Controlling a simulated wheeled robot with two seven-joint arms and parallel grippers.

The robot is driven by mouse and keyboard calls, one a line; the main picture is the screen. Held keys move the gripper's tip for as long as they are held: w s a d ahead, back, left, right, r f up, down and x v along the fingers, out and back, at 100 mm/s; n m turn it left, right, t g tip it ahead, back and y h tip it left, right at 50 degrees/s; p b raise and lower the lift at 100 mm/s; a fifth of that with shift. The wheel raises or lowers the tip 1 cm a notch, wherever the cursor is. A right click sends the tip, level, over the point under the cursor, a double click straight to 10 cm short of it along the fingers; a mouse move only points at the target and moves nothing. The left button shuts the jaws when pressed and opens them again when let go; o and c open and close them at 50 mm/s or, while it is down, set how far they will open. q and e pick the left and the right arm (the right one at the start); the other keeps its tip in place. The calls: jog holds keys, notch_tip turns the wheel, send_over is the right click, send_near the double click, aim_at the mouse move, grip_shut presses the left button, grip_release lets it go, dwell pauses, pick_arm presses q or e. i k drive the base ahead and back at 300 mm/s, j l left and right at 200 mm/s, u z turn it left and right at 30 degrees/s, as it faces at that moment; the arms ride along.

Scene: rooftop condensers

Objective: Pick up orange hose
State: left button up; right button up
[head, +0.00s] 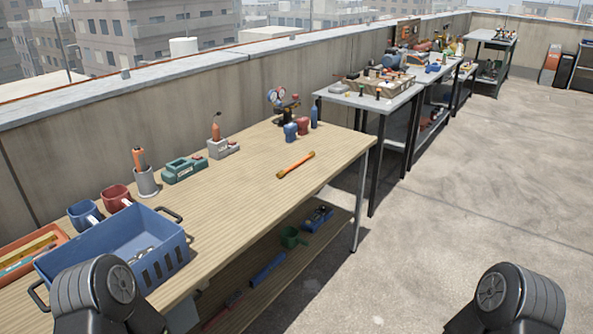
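A short, straight orange rod-like piece (296,164), which may be the orange hose, lies on the bare middle of the wooden workbench (240,190), near its right edge. It lies at a slant, with nothing touching it. No other hose shape is clear on the bench. Only dark, rounded links of my two arms show at the bottom left and bottom right. Neither gripper is in view, and nothing shows what they hold.
A blue basket (165,270) stands at the bench's near left, by blue (84,214) and red mugs (117,198). A gauge set (278,97) and small bottles stand at the far end. More tables line the wall; open concrete floor (470,180) lies right.

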aim_at(279, 174)
jog(key=i+l+u, duration=0.1)
jog(key=i+l, duration=0.5)
jog(key=i, duration=0.25)
jog(key=i+l, duration=0.65)
jog(key=i, duration=0.15)
jog(key=u, duration=0.05)
